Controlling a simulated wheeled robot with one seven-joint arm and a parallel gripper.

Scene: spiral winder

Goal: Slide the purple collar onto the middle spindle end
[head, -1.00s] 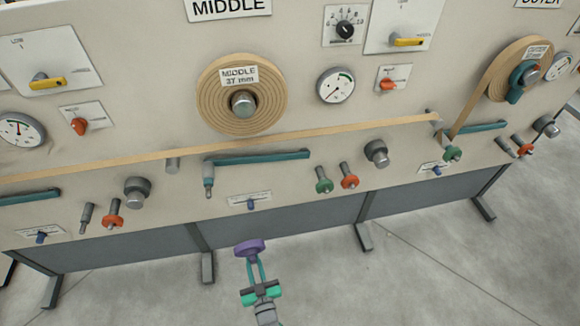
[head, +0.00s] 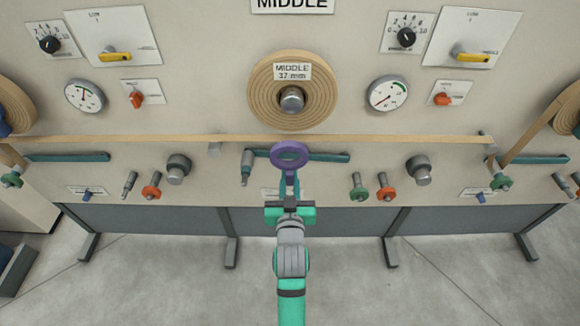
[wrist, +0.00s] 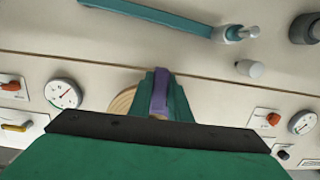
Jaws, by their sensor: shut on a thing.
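The middle spindle end (head: 292,100) is a grey metal stub at the centre of the tan coil (head: 262,90) labelled MIDDLE 37 mm. In the head view the collar appears below the spindle end and apart from it. The spindle end is hidden in the wrist view.
A tan strip (head: 400,138) runs across the panel under the coil. A teal bar (head: 330,156) lies behind the collar. Green (head: 358,193) and orange (head: 386,193) knobs stick out at the right, and a grey knob (head: 177,168) at the left. A gauge (head: 387,93) sits beside the coil.

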